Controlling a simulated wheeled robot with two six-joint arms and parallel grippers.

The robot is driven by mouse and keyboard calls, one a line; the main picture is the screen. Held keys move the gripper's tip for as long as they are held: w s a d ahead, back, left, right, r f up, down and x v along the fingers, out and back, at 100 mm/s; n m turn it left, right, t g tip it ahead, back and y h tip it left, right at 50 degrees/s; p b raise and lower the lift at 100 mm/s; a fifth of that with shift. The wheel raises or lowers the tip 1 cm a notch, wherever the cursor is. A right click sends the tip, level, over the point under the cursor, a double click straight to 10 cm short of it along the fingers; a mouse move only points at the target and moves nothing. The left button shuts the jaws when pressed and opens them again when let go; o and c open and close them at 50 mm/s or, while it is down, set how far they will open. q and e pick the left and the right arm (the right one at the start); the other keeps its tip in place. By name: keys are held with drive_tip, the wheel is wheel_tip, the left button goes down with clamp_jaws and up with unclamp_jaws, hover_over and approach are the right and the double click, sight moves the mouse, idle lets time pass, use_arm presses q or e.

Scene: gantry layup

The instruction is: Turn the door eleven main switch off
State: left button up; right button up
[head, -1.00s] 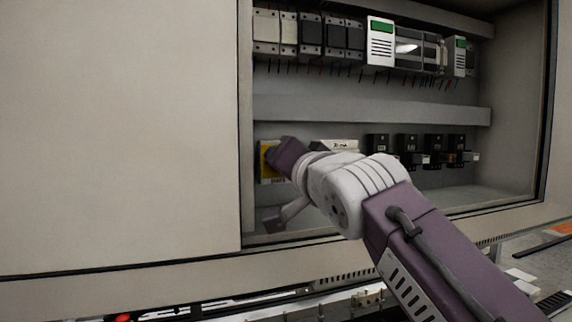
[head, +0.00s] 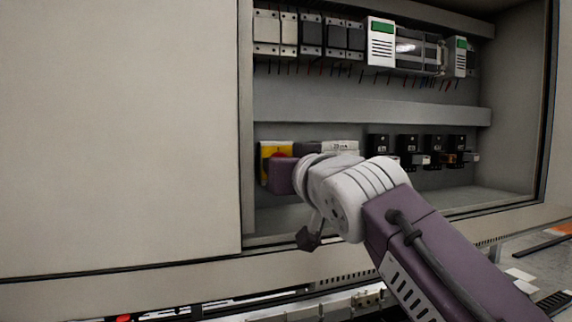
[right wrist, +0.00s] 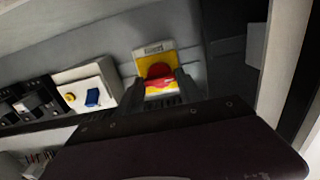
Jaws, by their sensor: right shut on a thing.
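The main switch is a yellow plate (head: 266,150) with a red rotary knob (head: 281,155), low at the left end of the open cabinet. In the right wrist view the yellow plate (right wrist: 144,58), with a small pale label above, and the red knob (right wrist: 158,71) show tilted. My right gripper (right wrist: 160,88) is shut on the red knob, with a dark finger on either side. The fingers and my wrist hide part of the knob and plate, so I cannot tell the knob's exact position. My left gripper is not in view.
A white box (right wrist: 88,94) with a blue switch and a yellow button is beside the main switch. Several black breakers (head: 408,148) stand farther right. A row of modules (head: 310,36) fills the upper rail. A closed grey panel (head: 120,130) borders the opening on the left.

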drive_tip(key=shift+r, duration=0.2)
idle(0.3)
drive_tip(key=o, duration=1.4)
drive_tip(key=b+v, duration=0.2)
drive_tip(key=v, duration=0.2)
drive_tip(key=b+v, duration=0.1)
drive_tip(key=v, duration=0.3)
drive_tip(key=shift+s+f+b, duration=0.15)
drive_tip(key=shift+f+b, duration=0.05)
drive_tip(key=shift+b, duration=0.15)
